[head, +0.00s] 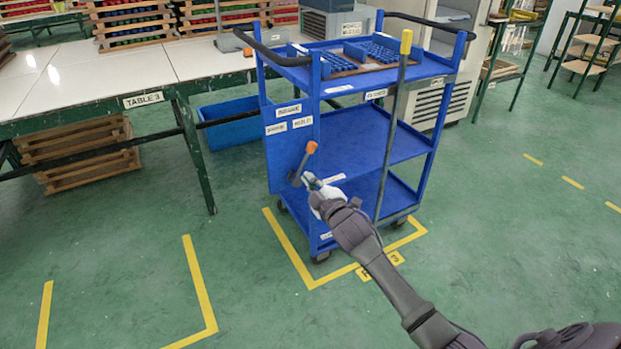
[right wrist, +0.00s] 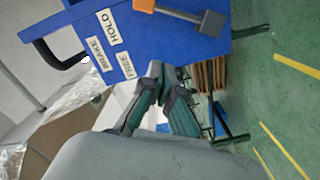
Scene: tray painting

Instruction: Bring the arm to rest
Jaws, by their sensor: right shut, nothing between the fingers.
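My right arm reaches in from the lower right in the head view. Its gripper (head: 309,182) is in front of the blue cart (head: 365,195), beside the lower end of a dark lever with an orange tip (head: 311,147). In the right wrist view the fingers (right wrist: 163,72) are shut with nothing between them. There the lever (right wrist: 180,13) lies across the top, apart from the fingertips. Labels reading BRAKE, HOLD and FREE (right wrist: 113,45) are on the cart panel. My left gripper is not in view.
A grey upright bar with a yellow top (head: 406,42) stands at the cart's front. A blue tray (head: 372,52) lies on the cart's top shelf. Table 3 (head: 100,85) and a blue bin (head: 232,122) are at left. Green floor with yellow lines (head: 200,285) is clear in front.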

